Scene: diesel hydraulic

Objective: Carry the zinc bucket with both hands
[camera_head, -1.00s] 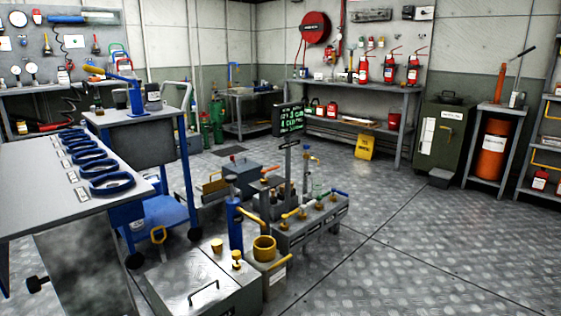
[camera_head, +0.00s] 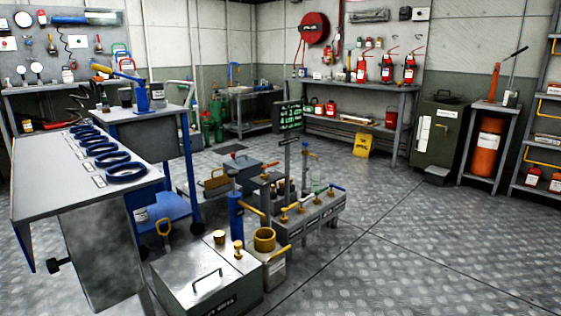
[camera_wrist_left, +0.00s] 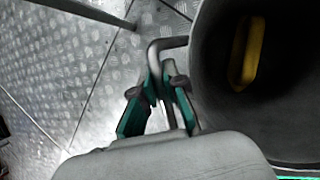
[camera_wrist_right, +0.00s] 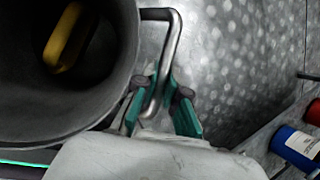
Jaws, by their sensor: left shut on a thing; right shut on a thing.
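The zinc bucket (camera_wrist_left: 205,100) is a grey, round, open-topped vessel at the right of the left wrist view. It also shows at the left of the right wrist view (camera_wrist_right: 122,100). A yellow thing (camera_wrist_left: 246,52) lies inside it; its kind is unclear. My left gripper (camera_wrist_left: 158,80) is shut on the bent metal side handle of the bucket. My right gripper (camera_wrist_right: 160,88) is shut on the opposite side handle (camera_wrist_right: 172,40). Neither the bucket nor my grippers show in the head view.
A grey bench with blue rings (camera_head: 22,190) stands at left. A metal chest (camera_head: 185,285) and a valve block (camera_head: 330,212) stand on the floor before me. A yellow floor sign (camera_head: 363,145) stands farther back. The plate floor at right (camera_head: 440,250) is clear.

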